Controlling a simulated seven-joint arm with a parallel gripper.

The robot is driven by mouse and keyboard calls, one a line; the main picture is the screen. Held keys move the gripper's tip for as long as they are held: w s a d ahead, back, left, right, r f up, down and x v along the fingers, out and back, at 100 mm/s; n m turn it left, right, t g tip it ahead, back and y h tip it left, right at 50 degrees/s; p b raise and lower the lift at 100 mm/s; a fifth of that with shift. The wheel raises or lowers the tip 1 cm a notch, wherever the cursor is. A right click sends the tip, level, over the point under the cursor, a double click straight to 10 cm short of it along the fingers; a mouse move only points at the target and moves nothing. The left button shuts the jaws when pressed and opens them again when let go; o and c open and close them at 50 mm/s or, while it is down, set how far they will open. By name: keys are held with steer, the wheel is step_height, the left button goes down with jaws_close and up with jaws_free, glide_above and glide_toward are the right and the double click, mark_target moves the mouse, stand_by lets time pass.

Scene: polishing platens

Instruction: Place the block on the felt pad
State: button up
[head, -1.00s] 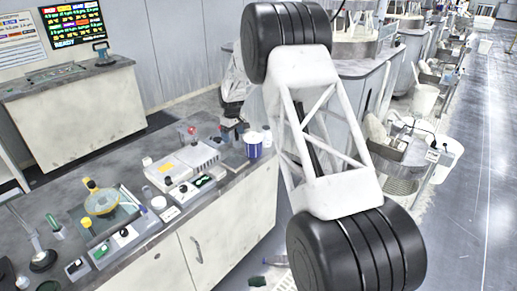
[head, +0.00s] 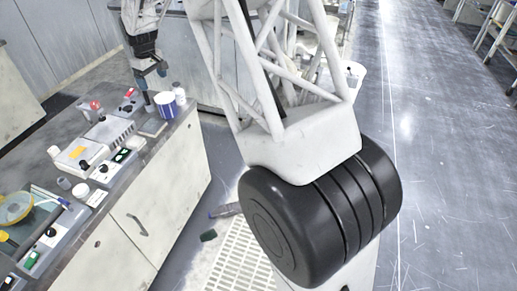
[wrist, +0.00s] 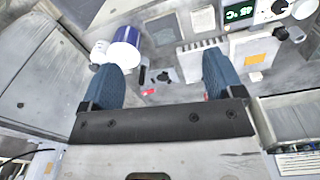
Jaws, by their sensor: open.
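My gripper (head: 150,80) hangs over the far end of the grey counter, close to the blue-and-white tub. In the wrist view its two blue-tipped fingers (wrist: 161,80) are wide apart, with nothing held between them. I cannot make out the block with certainty in either view.
The blue-and-white tub (head: 166,106) and a white bottle (head: 179,96) stand near my gripper; the tub also shows in the wrist view (wrist: 126,42). A bottle and a dark green piece (head: 208,236) lie on the floor.

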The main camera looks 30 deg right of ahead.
steer(key=s+d+r+m, duration=0.1)
steer(key=s+d+r, duration=0.25)
steer(key=s, duration=0.55)
steer(key=s+d+r+m+t, duration=0.1)
steer(key=s+d+r, duration=0.3)
steer(key=s, duration=0.5)
steer(key=s+d+r+m, duration=0.2)
steer(key=s+r, duration=0.4)
steer(key=s, duration=0.3)
steer(key=s+d+f+m, duration=0.1)
steer(key=s+d+f, duration=0.1)
steer(key=s, duration=1.3)
steer(key=s+d+f+m+t, duration=0.1)
steer(key=s+d+f+m, duration=0.1)
steer(key=s, duration=1.2)
steer(key=shift+s+d, duration=0.2)
steer(key=shift+s, duration=0.15)
